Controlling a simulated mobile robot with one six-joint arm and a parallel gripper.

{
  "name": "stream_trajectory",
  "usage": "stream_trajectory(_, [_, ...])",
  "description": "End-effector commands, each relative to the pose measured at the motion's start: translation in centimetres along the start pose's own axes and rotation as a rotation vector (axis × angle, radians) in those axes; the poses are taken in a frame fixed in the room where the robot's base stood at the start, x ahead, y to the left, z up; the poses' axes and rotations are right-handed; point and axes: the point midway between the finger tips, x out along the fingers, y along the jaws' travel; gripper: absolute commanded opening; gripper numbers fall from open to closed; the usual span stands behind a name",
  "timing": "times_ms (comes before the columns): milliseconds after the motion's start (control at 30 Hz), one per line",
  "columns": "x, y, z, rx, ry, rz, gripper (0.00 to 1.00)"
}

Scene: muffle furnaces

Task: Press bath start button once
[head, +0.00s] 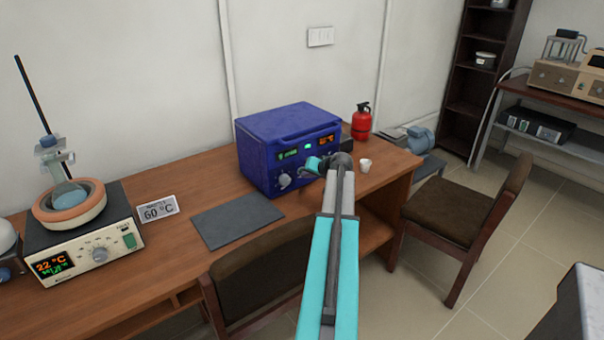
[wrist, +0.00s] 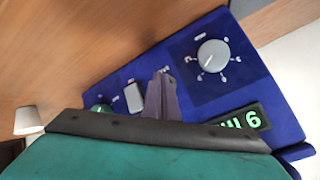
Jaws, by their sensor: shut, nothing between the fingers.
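The heating bath (head: 85,243) stands at the left of the table, with a round vessel on top. Its front has a display reading 22 °C, a grey knob (head: 100,254) and a green button or switch (head: 130,241). My gripper (wrist: 163,78) is far to the right of the bath, in front of the blue furnace (head: 262,160). It is shut and empty, with its fingers over the furnace's panel beside a pale switch (wrist: 133,97). A green button (wrist: 101,108) is partly hidden there. I cannot tell whether the fingertips touch the panel.
A 60 °C sign (head: 158,209) stands right of the bath. A dark grey mat (head: 237,220) lies between bath and furnace. A white cup (head: 365,165) and a red extinguisher (head: 361,122) are right of the furnace.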

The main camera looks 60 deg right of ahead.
Motion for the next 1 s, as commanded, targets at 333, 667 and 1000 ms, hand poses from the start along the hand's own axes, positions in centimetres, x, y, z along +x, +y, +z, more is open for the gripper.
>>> stream_trajectory(333, [0.1, -0.1, -0.1, 0.000, 0.001, -0.001, 0.00])
stream_trajectory(667, [-0.4, 0.2, 0.3, 0.000, 0.000, -0.001, 0.00])
stream_trajectory(1000, [-1.3, 0.6, 0.7, 0.000, 0.000, -0.001, 0.00])
